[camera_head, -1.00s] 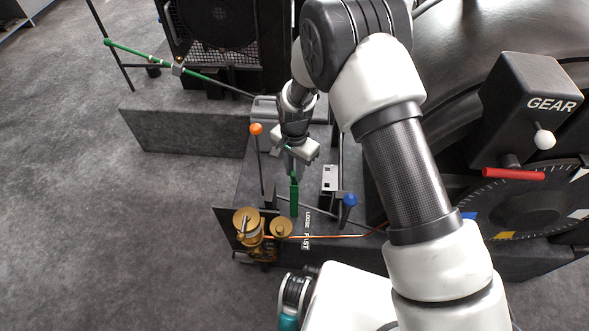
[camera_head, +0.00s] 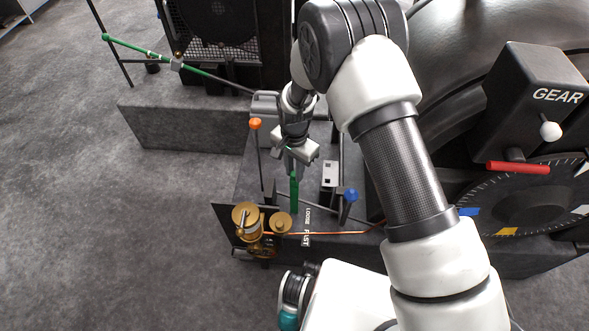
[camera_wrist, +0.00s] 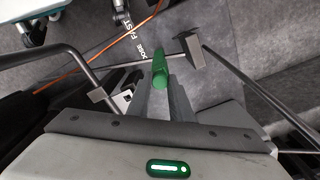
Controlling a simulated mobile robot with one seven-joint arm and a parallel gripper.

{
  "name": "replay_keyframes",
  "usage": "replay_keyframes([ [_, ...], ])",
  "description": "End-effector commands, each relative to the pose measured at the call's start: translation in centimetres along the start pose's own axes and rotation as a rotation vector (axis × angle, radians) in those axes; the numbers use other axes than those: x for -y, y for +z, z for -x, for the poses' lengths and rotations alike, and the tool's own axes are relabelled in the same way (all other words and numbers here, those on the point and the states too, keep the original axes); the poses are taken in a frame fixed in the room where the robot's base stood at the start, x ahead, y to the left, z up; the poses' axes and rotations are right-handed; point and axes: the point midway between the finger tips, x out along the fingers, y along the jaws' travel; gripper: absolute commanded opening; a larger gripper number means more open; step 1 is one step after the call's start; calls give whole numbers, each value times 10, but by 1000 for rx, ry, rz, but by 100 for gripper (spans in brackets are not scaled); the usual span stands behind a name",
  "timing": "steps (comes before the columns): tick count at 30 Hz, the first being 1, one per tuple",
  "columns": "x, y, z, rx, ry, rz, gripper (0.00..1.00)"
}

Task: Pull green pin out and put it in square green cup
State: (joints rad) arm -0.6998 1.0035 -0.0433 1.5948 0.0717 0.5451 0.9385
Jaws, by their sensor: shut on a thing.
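The green pin (camera_head: 294,192) is a slim upright green piece below my gripper (camera_head: 296,168), above the bench with the LOOSE/FAST label. In the wrist view, its rounded green end (camera_wrist: 160,72) shows between the two grey fingers of my gripper (camera_wrist: 163,92), which are shut on it. I cannot tell whether its lower end is still seated. I cannot make out a square green cup in either view.
A blue-knobbed lever (camera_head: 350,195) stands right of the pin and an orange-knobbed rod (camera_head: 255,124) left of it. Brass fittings (camera_head: 246,218) and a copper line (camera_head: 330,233) are in front. A green rod (camera_head: 140,51) reaches out at upper left.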

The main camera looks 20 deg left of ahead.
Motion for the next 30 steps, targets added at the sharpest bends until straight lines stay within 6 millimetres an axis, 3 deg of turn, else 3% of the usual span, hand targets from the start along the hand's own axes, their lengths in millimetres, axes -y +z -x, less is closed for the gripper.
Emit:
replay_keyframes([
  [1, 0, 0, 0, 0, 0, 0, 24],
  [4, 0, 0, 0, 0, -1, 0, 41],
  [16, 1, -1, 10, -2, -2, 0, 41],
  [20, 1, -1, 32, -3, -4, 0, 41],
  [30, 1, -1, 116, -3, -4, 0, 41],
])
